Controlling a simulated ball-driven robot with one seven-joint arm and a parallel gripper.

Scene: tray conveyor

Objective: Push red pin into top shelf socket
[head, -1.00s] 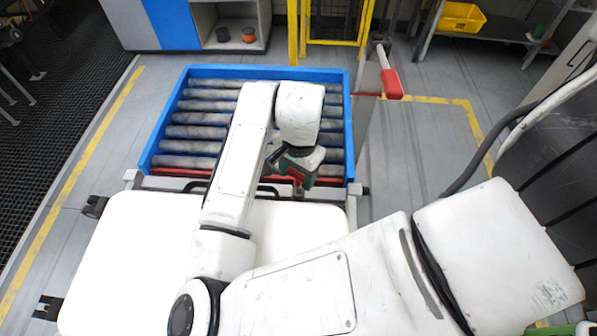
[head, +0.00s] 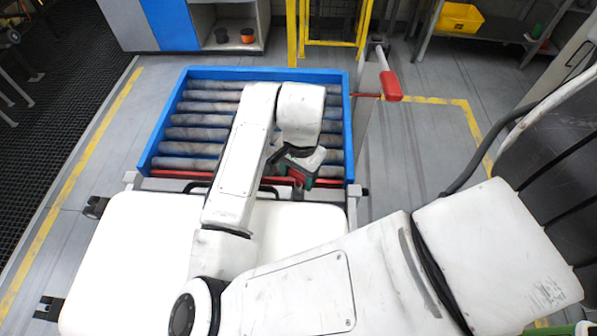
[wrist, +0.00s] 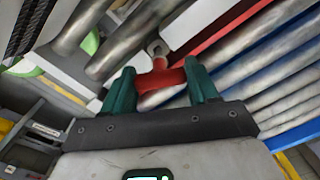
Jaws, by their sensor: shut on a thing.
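In the wrist view my gripper (wrist: 161,90) has green fingers shut on a red pin (wrist: 160,79). The red part lies across between the fingers, and a grey metal end with a ring-like tip (wrist: 157,48) points away from the palm. In the head view my gripper (head: 299,178) hangs over the near edge of the roller conveyor, toward its right end, and my wrist hides most of it. I cannot make out the top shelf socket in either view.
The conveyor has a blue frame (head: 351,125), grey rollers (head: 200,133) and a red near bar (head: 180,174). A red-handled lever (head: 390,86) stands to its right. Yellow posts (head: 292,35) and a shelf with a yellow bin (head: 461,17) are behind.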

